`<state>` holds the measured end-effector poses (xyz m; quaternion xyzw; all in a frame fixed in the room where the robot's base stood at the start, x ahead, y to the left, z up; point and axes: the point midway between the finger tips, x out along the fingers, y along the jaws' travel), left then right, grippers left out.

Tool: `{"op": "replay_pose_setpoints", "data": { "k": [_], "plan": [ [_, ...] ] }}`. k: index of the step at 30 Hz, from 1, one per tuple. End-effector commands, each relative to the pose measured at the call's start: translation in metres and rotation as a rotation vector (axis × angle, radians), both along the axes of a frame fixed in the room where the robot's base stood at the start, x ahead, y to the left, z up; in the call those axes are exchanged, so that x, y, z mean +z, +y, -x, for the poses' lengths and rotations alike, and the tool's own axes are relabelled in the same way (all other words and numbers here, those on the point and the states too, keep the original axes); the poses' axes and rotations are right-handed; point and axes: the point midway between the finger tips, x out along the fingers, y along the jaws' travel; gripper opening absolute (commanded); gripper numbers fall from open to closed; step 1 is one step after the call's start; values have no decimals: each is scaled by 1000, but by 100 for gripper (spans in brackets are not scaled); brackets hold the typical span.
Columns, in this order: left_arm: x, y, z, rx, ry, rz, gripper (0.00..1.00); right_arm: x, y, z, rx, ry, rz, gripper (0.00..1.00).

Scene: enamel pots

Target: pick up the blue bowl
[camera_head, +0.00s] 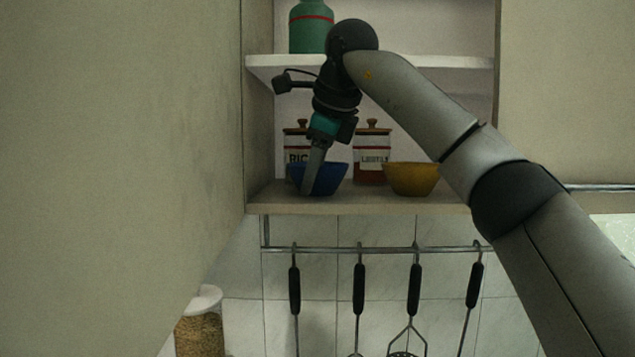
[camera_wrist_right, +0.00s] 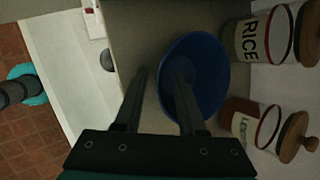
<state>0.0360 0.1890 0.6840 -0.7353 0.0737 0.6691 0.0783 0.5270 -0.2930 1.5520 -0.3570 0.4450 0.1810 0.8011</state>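The blue bowl (camera_head: 332,180) stands upright on the lower shelf, in front of the rice jar. In the right wrist view the blue bowl (camera_wrist_right: 213,70) lies right of centre. My right gripper (camera_head: 308,184) reaches down at the bowl's left side. In the right wrist view my right gripper (camera_wrist_right: 160,70) has its fingers apart. One finger is outside the bowl and the other is over or inside it, with the near rim between them. Contact with the rim cannot be told. My left gripper is not in view.
A rice jar (camera_head: 296,141) and a lentil jar (camera_head: 373,145) stand behind. A yellow bowl (camera_head: 412,178) is to the right on the shelf (camera_head: 370,204). The upper shelf (camera_head: 430,63) holds a green canister (camera_head: 310,30). A cabinet side closes the left.

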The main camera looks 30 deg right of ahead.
Motion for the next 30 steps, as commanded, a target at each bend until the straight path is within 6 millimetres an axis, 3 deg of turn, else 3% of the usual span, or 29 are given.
{"op": "replay_pose_setpoints", "data": {
  "k": [5,15,30],
  "plan": [
    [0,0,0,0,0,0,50,0,0,0,0,0,0,38],
    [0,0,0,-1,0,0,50,0,0,0,0,0,0,0],
    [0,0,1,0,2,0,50,0,0,0,0,0,0,0]
  ]
}}
